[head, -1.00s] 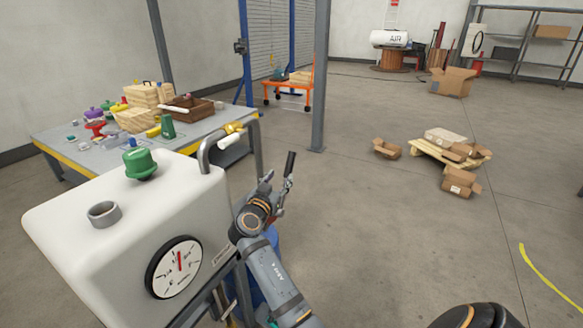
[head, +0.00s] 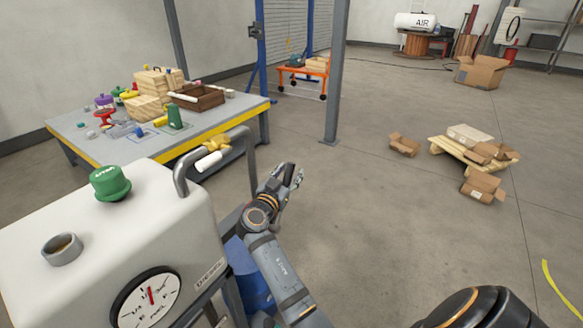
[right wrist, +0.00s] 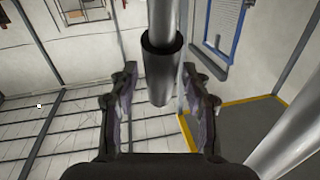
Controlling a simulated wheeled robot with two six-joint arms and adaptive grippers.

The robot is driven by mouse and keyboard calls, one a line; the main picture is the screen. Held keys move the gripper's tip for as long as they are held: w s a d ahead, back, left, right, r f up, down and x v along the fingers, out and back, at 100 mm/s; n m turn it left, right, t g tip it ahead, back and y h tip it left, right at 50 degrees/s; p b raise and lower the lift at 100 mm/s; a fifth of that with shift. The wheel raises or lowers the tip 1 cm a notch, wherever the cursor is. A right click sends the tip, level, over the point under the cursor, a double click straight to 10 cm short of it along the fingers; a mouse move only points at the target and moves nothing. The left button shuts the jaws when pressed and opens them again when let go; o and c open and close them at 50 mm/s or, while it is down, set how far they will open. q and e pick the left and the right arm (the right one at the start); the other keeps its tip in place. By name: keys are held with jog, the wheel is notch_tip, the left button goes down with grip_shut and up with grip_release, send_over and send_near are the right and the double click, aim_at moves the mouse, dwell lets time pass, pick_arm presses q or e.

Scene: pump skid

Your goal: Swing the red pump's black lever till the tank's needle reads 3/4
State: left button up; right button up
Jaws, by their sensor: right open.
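The white diesel tank (head: 110,230) stands at the lower left in the head view. Its round gauge (head: 147,300) has a red needle pointing almost straight up, slightly left, near the mid-scale mark. My right gripper (head: 291,176) is open beyond the tank's right side. In the right wrist view its fingers (right wrist: 160,112) stand apart on both sides of a metal rod with a dark sleeve (right wrist: 162,55), likely the lever; I cannot tell whether they touch it. The red pump is hidden behind the tank and my arm. My left gripper does not show.
A green cap (head: 111,183) and an open filler neck (head: 62,249) are on the tank top. A blue drum (head: 250,275) stands beside it. A cluttered workbench (head: 200,125) is behind, left of a grey post (head: 336,75). Boxes and a pallet (head: 450,149) lie right; floor between is clear.

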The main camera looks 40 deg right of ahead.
jog(key=shift+a, duration=0.15)
jog(key=shift+c, duration=0.5)
grip_shut()
